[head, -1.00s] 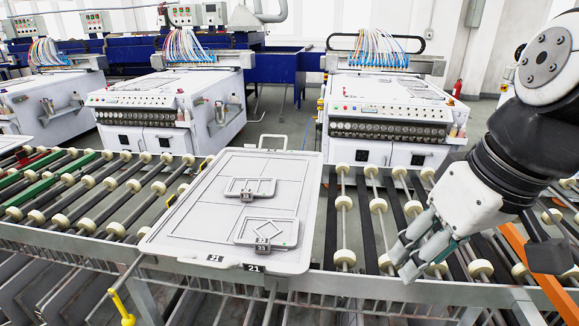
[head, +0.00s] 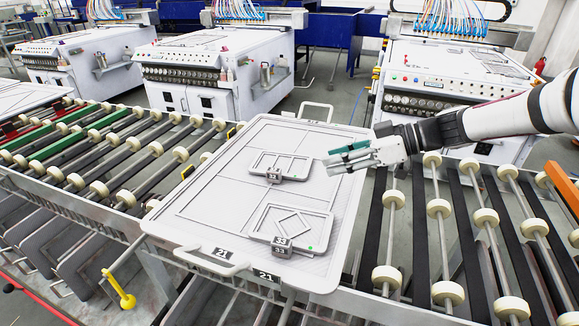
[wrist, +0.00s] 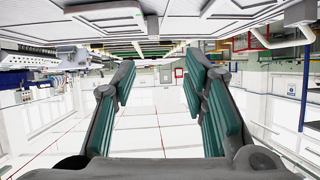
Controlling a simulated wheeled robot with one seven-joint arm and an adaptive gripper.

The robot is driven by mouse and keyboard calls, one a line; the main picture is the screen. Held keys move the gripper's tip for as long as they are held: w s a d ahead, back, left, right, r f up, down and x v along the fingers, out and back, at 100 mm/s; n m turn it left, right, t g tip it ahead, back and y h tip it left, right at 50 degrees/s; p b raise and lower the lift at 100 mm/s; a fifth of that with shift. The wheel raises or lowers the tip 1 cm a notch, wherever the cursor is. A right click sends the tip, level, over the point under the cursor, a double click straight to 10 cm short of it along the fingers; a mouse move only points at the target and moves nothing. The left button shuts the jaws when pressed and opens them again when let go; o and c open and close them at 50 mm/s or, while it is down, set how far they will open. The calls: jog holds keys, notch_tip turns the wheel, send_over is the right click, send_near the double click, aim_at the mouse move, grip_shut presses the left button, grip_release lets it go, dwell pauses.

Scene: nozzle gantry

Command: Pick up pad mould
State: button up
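Two flat grey frame-shaped moulds lie on a large pale tray (head: 216,165). I cannot tell which one is the pad mould. My gripper (head: 336,160) reaches in from the right over the tray's right edge, just right of the upper mould and apart from it. In the wrist view my gripper (wrist: 160,72) is open, its green-padded fingers apart with nothing between them.
The tray, marked 21, rests on a roller conveyor (head: 437,208) with bare rollers on both sides. White printing machines (head: 195,75) with coloured tubes stand behind it. A yellow handle (head: 127,300) sticks out at the conveyor's front left.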

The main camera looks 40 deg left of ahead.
jog(key=shift+w+a+f+n+y, duration=0.15)
jog(key=shift+a+f, duration=0.15)
jog(key=shift+a, duration=0.2)
jog(key=shift+a+f+n+y, duration=0.15)
jog(key=shift+a+f, duration=0.1)
jog(key=shift+a, duration=0.2)
send_near(276, 170)
jog(key=x, duration=0.2)
jog(key=shift+a, duration=0.3)
jog(key=shift+p+x, duration=0.45)
jog(key=shift+x, duration=2.85)
jog(key=shift+f, duration=0.15)
jog(key=shift+c, duration=0.2)
grip_shut()
